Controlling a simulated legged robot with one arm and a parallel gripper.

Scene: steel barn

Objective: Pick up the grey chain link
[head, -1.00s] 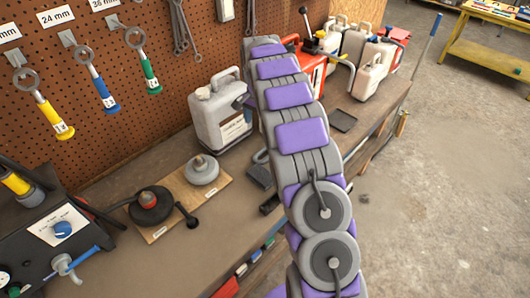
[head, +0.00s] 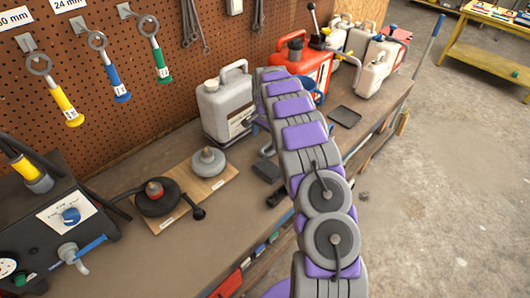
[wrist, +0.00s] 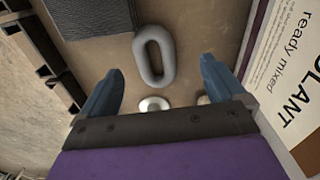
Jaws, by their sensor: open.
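The grey chain link (wrist: 142,57) is an oval ring lying flat on the bench top. It shows in the wrist view between and just beyond my fingertips. In the head view a small grey part of the link (head: 267,151) shows beside my arm. My gripper (wrist: 160,78) is open, with one blue finger on each side of the picture. Nothing is held between the fingers. In the head view my arm hides most of my gripper, which is beside the grey jug (head: 226,107).
A dark textured block (wrist: 88,15) lies close to the link. The jug's label (wrist: 290,75) is near the right finger. A red can (head: 303,68) and a black tray (head: 344,117) are farther along the bench. A wooden board (head: 212,178) lies to the left.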

